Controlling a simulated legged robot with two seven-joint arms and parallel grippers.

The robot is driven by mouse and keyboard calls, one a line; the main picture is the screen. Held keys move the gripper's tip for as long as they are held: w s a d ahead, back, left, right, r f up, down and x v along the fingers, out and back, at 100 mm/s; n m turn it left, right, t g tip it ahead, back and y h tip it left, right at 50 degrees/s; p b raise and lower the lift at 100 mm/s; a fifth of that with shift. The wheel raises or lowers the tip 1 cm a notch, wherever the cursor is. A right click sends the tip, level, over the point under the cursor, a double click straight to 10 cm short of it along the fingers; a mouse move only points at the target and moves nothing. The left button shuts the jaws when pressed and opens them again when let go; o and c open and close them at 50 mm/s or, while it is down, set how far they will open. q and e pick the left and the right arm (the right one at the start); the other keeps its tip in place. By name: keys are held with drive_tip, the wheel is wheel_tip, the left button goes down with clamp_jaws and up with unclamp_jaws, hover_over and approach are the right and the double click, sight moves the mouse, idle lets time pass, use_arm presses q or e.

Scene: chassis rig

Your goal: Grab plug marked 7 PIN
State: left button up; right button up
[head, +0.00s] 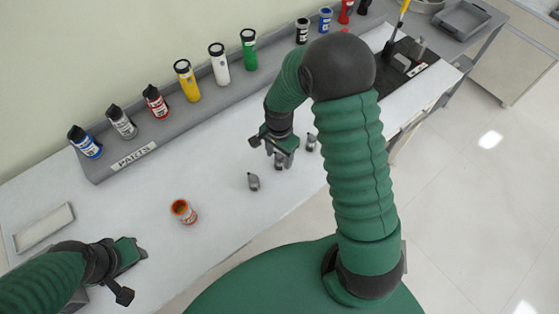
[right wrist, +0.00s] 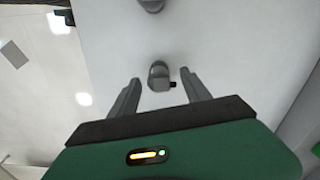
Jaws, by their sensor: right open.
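Several small dark grey plugs stand on the white bench in the head view. One plug (head: 253,181) is left of my right gripper, one plug (head: 311,142) is to its right, and one plug (head: 279,163) is right under it. My right gripper (head: 283,158) points down over this middle plug. In the right wrist view the gripper (right wrist: 161,77) is open, with a plug (right wrist: 159,76) between its fingertip lines, not gripped. Another plug (right wrist: 152,5) is cut off at the top edge. No 7 PIN marking is readable. My left gripper (head: 132,262) is low over the bench's left part; its jaws are unclear.
An orange-topped can (head: 183,211) stands on the bench between my grippers. A grey rack labelled PARTS (head: 135,156) holds several coloured bottles along the back. A shallow tray (head: 44,228) lies at the left. A black mat (head: 398,66) is at the far right. The middle front is clear.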

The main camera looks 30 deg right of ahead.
sight(280, 157)
wheel_tip(280, 157, down, 4)
drive_tip(key=shift+r, duration=0.1)
drive_tip(key=shift+d, duration=0.1)
clamp_jaws()
